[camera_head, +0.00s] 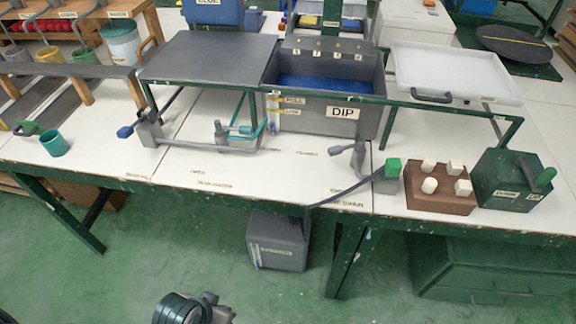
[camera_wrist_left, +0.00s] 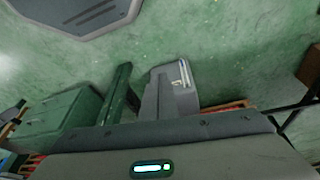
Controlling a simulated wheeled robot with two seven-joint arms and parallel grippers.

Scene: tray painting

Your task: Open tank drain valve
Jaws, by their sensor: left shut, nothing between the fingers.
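The grey tank labelled DIP (camera_head: 337,112) holds dark blue liquid and stands at the back centre of the table. A grey valve body with a green block handle (camera_head: 392,168) sits on the table edge, right of centre, with a dark pipe running left and down from it. A grey catch container (camera_head: 278,243) stands on the floor below; it also shows in the left wrist view (camera_wrist_left: 172,95). My left gripper (camera_wrist_left: 160,132) fills the bottom of the left wrist view, shut and empty, over the floor and away from the valve. My right gripper is out of view.
A brown block with several white knobs (camera_head: 440,185) and a green box with a green lever (camera_head: 512,180) stand right of the valve. A blue-handled fitting (camera_head: 125,131) is at the left. Green table legs (camera_head: 348,262) and drawers (camera_head: 495,270) stand below.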

